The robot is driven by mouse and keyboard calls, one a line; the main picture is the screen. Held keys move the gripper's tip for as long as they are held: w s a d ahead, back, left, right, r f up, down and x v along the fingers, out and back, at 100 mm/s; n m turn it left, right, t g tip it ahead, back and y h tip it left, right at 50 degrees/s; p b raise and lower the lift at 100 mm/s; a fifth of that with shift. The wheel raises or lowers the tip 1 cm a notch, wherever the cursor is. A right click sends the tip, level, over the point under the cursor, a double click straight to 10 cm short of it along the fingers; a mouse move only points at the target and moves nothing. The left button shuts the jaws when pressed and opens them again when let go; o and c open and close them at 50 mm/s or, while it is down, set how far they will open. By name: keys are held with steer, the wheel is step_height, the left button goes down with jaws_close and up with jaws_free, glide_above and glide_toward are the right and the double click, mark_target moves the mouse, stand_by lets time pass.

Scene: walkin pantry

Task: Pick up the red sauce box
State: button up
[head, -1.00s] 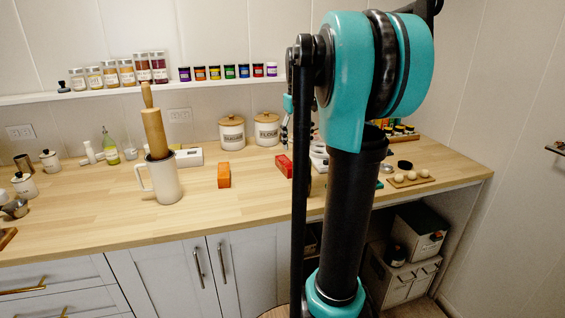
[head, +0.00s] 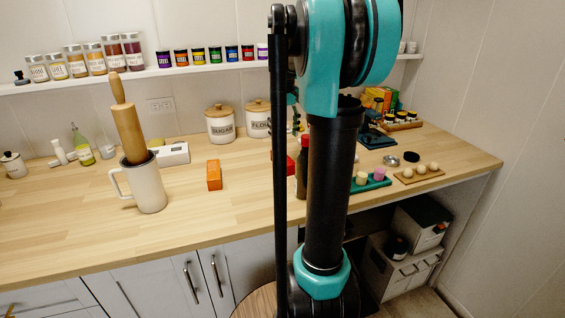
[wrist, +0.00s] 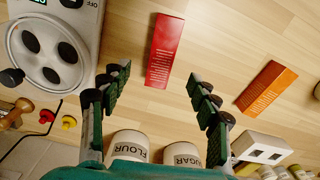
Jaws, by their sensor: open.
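The red box (wrist: 165,50) lies on the wooden counter in the wrist view, with white print on its face. It is just ahead of my gripper (wrist: 157,78), close to the line between the fingers. My gripper is open, with nothing between its fingers. In the head view only a sliver of the red box (head: 291,166) shows beside my arm, which hides the rest and most of the gripper. An orange box (wrist: 268,87) lies to the right of the red one; it also shows in the head view (head: 214,175).
Flour (wrist: 128,146) and sugar (wrist: 182,154) canisters stand near the fingers. A mug with a rolling pin (head: 145,185) stands left.

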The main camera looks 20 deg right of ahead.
mark_target(283, 157)
steer(key=f, duration=1)
steer(key=shift+a+f, duration=0.2)
steer(key=shift+f, duration=0.1)
steer(key=shift+c, duration=0.6)
steer(key=c, duration=1.2)
